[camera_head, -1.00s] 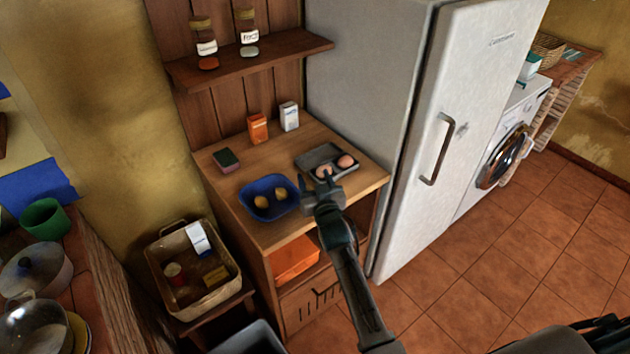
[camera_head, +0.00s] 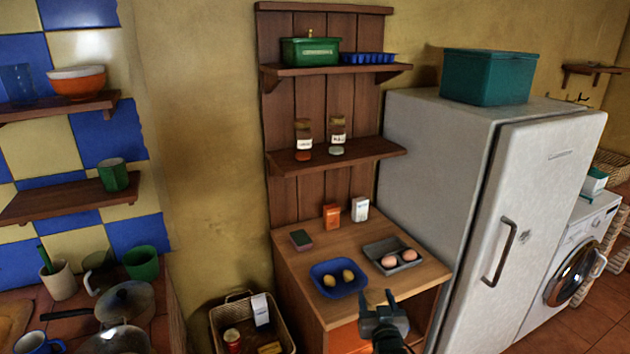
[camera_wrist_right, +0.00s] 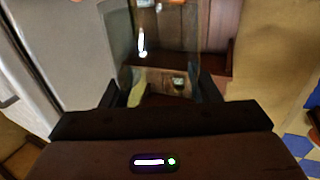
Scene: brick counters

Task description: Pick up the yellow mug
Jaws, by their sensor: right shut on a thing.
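I see no yellow mug in either view. My right gripper (camera_head: 377,299) is in front of the wooden cabinet's front edge in the head view, its fingers pointing up. In the right wrist view it is shut on a clear, glass-like thing (camera_wrist_right: 165,45), which I can see through. That thing hardly shows in the head view. Mugs that do show are a green mug (camera_head: 113,175) on the left shelf, another green mug (camera_head: 141,263) on the left counter, and a blue mug (camera_head: 38,343) at the lower left. My left gripper is out of view.
The wooden cabinet top (camera_head: 300,266) bears a blue bowl (camera_head: 338,290), a grey egg tray (camera_head: 408,262) and small boxes. A white fridge (camera_head: 540,200) stands at its right. A basket (camera_head: 215,322) sits low left of the cabinet.

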